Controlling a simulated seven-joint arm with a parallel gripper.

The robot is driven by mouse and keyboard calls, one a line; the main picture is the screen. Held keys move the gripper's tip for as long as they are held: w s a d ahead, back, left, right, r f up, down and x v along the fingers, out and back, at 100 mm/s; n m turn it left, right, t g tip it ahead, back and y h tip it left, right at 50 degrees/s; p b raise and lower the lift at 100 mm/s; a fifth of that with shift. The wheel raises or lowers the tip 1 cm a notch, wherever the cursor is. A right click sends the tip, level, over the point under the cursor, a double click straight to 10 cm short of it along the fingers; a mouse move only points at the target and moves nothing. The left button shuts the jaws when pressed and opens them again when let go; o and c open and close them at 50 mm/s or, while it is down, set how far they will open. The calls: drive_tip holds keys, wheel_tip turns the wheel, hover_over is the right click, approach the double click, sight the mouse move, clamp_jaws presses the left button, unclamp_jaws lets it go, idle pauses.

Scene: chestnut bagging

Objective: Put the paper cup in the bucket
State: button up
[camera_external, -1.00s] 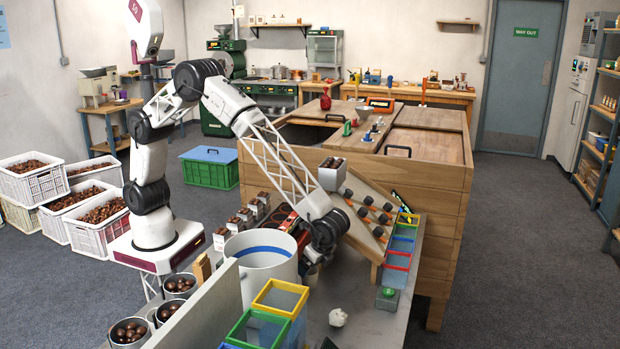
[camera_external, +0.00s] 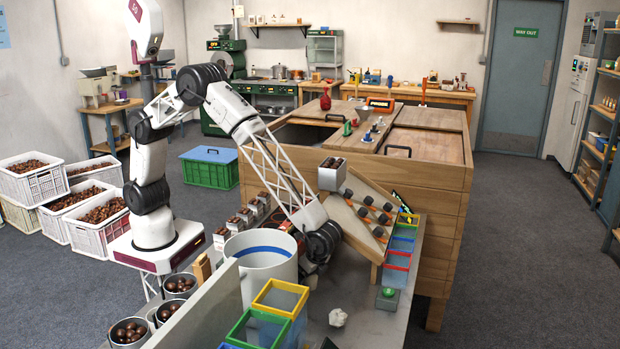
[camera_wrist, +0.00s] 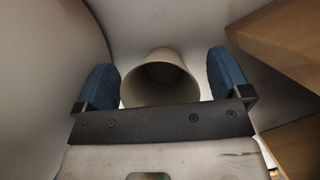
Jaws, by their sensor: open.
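The bucket (camera_external: 262,270) is a large white tub with a blue band inside. It stands on the workbench, left of my gripper (camera_external: 309,276), which is partly hidden behind its rim in the external view. In the wrist view, a plain beige paper cup (camera_wrist: 160,82) lies between the two blue fingers of my gripper (camera_wrist: 163,78), its open mouth towards the camera. The fingers are open, with a visible gap on each side of the cup. I cannot make out the cup in the external view.
A curved pale wall (camera_wrist: 45,60), likely the bucket, is close on the left in the wrist view. Wooden parts (camera_wrist: 285,45) are close on the right. A sloped wooden rack (camera_external: 362,222), colored bins (camera_external: 398,262) and a crumpled white piece (camera_external: 338,317) are on the bench.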

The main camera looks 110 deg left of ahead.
idle(0.4)
drive_tip(key=c, duration=1)
drive_tip(key=shift+c, duration=0.2)
drive_tip(key=shift+r, duration=0.1)
wheel_tip(320, 180, up, 28)
idle(0.6)
